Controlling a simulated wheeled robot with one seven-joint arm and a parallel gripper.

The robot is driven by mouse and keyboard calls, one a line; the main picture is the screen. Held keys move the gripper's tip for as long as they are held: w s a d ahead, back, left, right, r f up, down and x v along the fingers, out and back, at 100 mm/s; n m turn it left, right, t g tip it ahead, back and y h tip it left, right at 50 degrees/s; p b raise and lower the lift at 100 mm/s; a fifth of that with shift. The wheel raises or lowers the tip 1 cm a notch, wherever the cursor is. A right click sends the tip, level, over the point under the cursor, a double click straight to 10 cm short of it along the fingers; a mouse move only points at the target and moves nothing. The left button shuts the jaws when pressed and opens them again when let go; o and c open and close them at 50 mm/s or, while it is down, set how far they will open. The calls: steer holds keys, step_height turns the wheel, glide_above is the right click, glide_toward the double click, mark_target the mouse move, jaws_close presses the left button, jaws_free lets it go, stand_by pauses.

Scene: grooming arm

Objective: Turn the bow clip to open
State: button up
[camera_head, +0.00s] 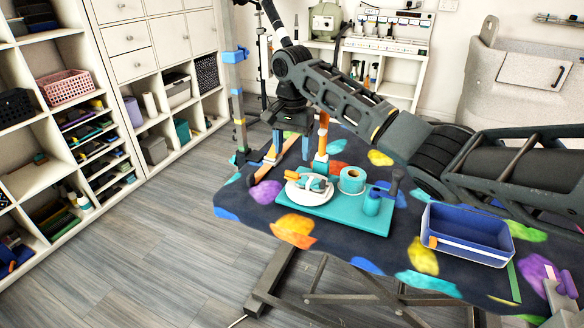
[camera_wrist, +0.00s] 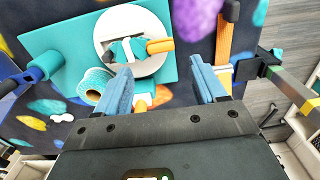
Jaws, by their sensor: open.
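What looks like the bow clip (camera_head: 318,182) is a teal bow-shaped piece with an orange tab. It lies on a round white dish (camera_head: 297,194) on a teal board (camera_head: 350,216). In the wrist view the bow clip (camera_wrist: 127,50) sits ahead of my fingers and a little left, its orange tab pointing right. The white dish (camera_wrist: 103,28) surrounds it. My gripper (camera_head: 291,147) is above the table behind the board. In the wrist view my gripper (camera_wrist: 161,68) has its two blue fingers wide apart with nothing held between them.
A teal roll (camera_head: 351,180) and a teal cylinder with a dark blue top (camera_head: 371,203) stand on the board. A blue bin (camera_head: 467,236) is at the right. Orange strips and a post with a blue clamp (camera_head: 236,56) are at the left side. The patterned tabletop is clear in front.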

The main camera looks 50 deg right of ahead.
mark_target(292, 172)
step_height(292, 172, down, 7)
steer(key=shift+r, duration=0.2)
steer(key=shift+c, duration=0.4)
